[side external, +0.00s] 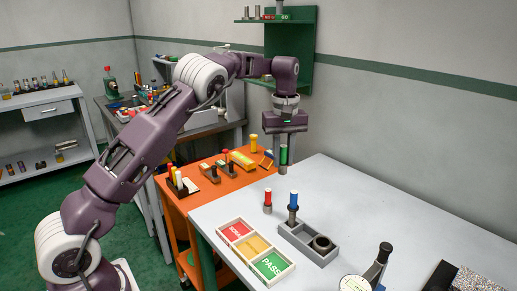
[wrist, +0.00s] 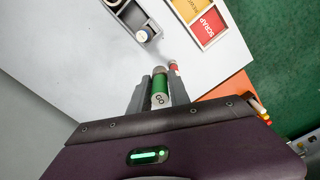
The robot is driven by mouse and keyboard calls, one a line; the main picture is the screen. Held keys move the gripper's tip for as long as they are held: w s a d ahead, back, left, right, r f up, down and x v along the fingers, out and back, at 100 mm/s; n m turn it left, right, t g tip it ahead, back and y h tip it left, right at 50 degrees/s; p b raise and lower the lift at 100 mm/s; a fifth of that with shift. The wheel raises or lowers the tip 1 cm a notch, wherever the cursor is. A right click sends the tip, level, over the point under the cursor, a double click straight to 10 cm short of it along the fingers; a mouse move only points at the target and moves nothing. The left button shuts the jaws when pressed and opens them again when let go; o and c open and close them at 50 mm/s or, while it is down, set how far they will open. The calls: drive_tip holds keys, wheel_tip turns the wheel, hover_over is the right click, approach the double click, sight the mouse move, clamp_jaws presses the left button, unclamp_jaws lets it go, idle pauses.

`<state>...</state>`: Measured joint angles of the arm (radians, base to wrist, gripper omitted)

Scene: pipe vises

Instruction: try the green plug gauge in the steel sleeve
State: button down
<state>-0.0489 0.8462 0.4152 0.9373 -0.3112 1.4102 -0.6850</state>
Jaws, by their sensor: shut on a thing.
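My gripper (side external: 284,160) is shut on the green plug gauge (side external: 283,154) and holds it upright above the back left part of the grey table. In the wrist view the green gauge (wrist: 160,87) sits between the fingers, with "GO" on its near end. The steel sleeve looks to be the dark, thick ring (side external: 322,243) in the right part of a grey two-part holder (side external: 299,240). The ring's opening faces up and looks empty. My gripper is behind and left of it, well apart. A blue-handled gauge (side external: 293,200) stands at the holder's back left end.
A red-handled gauge (side external: 267,198) stands on the table left of the holder. A tray with red, yellow and green PASS sections (side external: 287,263) lies in front. A dark upright instrument (side external: 378,262) is at front right. An orange cart (side external: 181,207) adjoins the left. The table's right back is clear.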

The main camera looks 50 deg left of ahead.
drive_tip(key=s+d+m, duration=0.1)
drive_tip(key=d+m, duration=0.2)
drive_tip(key=d, duration=1.4)
wheel_tip(320, 180, down, 11)
drive_tip(key=shift+s+d, duration=0.25)
drive_tip(key=shift+f, duration=1.65)
idle(1.0)
drive_tip(key=c, duration=1.5)
unclamp_jaws()
drive_tip(key=shift+c, duration=0.2)
